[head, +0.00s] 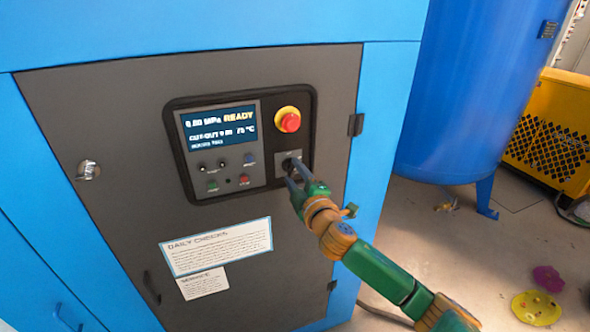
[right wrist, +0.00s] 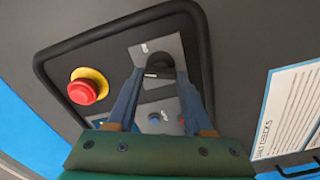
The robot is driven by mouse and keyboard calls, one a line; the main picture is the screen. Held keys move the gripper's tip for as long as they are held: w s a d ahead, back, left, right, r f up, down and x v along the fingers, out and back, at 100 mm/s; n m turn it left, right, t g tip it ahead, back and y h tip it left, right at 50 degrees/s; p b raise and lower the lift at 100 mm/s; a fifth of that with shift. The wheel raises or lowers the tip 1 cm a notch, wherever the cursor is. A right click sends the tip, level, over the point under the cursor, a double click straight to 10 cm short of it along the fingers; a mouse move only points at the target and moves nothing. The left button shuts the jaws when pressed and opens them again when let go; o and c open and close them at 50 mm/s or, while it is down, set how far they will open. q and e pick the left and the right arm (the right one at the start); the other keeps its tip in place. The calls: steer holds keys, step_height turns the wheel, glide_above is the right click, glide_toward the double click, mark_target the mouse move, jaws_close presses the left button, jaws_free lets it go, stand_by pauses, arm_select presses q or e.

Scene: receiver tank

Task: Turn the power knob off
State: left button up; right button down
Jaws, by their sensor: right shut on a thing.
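The power knob (right wrist: 159,62) is a black knob on a grey square plate at the right side of the control panel (head: 312,110). In the head view the knob (head: 288,165) is partly hidden by my fingers. My right gripper (head: 290,172) reaches it from the lower right. In the right wrist view, its two blue fingers (right wrist: 158,80) stand on either side of the knob and are shut on it. The knob's exact angle is hard to tell. My left gripper is not in view.
A red emergency button (head: 290,122) on a yellow ring sits just above the knob. The lit display (head: 220,122) reads READY, with small buttons below. A blue tank (head: 455,90) and a yellow unit (head: 545,130) stand at the right.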

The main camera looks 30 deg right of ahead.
steer(key=shift+n+p, duration=0.75)
steer(key=shift+n, duration=1.35)
steer(key=shift+f, duration=0.1)
steer(key=shift+c, duration=1.5)
jaws_free()
steer(key=shift+s, duration=0.1)
steer(key=b+v, duration=0.1)
steer(key=v, duration=0.6)
steer(key=shift+b, duration=0.4)
